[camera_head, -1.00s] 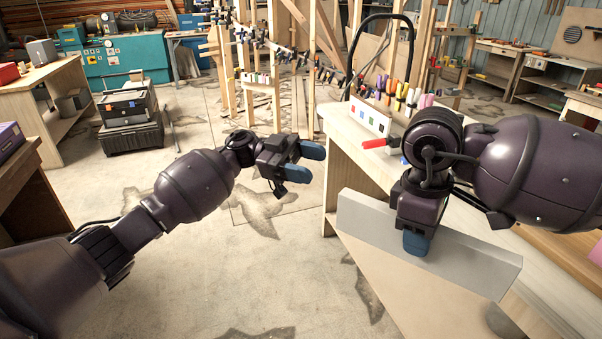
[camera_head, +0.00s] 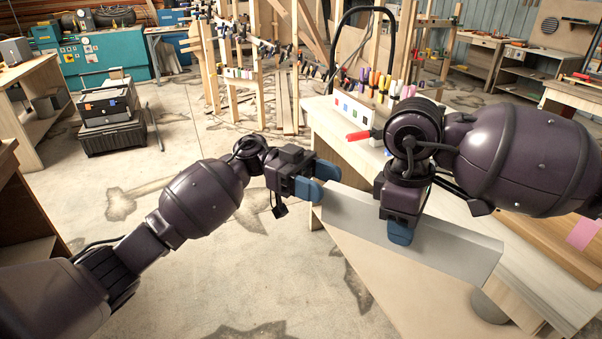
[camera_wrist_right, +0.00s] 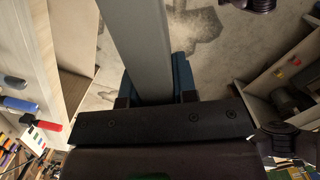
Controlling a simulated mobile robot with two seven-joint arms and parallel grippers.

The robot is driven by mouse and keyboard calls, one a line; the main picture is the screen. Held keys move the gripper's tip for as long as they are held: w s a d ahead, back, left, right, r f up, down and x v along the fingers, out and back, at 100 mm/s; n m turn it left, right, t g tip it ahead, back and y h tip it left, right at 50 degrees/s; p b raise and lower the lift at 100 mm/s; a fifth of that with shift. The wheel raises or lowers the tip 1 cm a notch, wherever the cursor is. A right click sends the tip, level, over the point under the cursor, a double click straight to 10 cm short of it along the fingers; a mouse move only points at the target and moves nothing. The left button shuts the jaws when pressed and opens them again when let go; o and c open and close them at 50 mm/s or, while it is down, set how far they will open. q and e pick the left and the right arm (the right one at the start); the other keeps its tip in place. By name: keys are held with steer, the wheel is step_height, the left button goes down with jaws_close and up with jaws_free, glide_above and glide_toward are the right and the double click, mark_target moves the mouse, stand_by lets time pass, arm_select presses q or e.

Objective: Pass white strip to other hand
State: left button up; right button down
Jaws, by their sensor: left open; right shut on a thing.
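The white strip (camera_head: 455,252) is a long, flat board held on edge in front of the workbench. The strip (camera_wrist_right: 137,40) also shows in the right wrist view, running between the blue fingers of the right gripper (camera_wrist_right: 155,80). My left gripper (camera_head: 322,181) is open, with its blue fingertips at the left end of the strip. I cannot tell whether the strip's end lies between those fingers or touches them.
The floor below my left arm is clear.

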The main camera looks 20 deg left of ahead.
arm_select(q)
steer(key=shift+x, duration=2)
jaws_close()
arm_select(e)
steer(key=c, duration=0.8)
jaws_free()
